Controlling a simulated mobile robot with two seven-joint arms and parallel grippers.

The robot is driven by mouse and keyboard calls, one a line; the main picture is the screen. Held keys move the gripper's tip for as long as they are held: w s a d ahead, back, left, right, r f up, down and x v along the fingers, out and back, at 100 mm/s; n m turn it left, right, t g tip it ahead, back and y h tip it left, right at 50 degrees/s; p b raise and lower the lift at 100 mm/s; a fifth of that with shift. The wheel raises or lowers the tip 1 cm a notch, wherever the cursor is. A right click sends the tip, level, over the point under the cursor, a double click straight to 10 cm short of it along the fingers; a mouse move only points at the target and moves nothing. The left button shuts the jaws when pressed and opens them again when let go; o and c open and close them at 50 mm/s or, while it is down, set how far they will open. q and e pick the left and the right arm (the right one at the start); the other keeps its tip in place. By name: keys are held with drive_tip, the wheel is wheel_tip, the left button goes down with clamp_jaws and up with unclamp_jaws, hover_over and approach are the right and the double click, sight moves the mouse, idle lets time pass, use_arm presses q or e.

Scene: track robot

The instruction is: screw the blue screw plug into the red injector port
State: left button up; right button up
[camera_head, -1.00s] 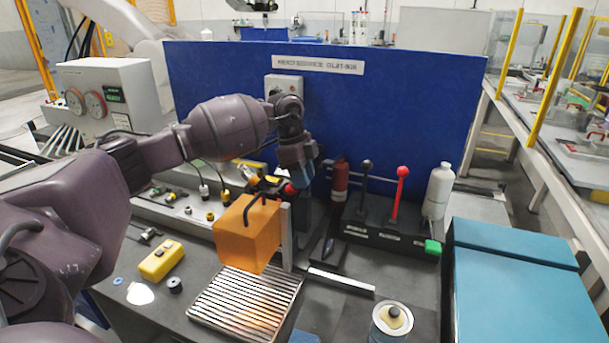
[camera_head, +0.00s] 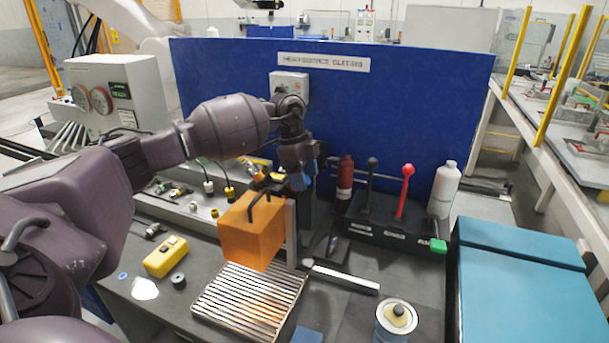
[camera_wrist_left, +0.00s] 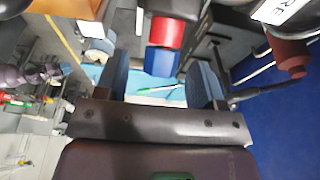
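My left gripper (camera_head: 298,180) is in front of the blue panel, behind the orange block; its fingertips are small and partly hidden in the head view. In the left wrist view the two dark blue fingers (camera_wrist_left: 160,85) stand apart. Between and beyond them is a blue cylindrical piece, which looks like the screw plug (camera_wrist_left: 161,60). It is in line with a red cylinder, which looks like the injector port (camera_wrist_left: 168,32). Gaps show on both sides of the blue piece. I cannot tell how deeply it sits in the red one. My right gripper is not in view.
The orange block (camera_head: 250,236) stands by the ribbed metal tray (camera_head: 235,305). A dark red bottle (camera_head: 345,180), a lever box (camera_head: 385,232) with a red-knobbed lever and a white bottle (camera_head: 444,190) stand to the right. A teal case (camera_head: 520,290) fills the right front.

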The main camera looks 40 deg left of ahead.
use_arm(q)
drive_tip(key=b+v, duration=0.1)
drive_tip(key=v, duration=1)
drive_tip(key=shift+c, duration=0.2)
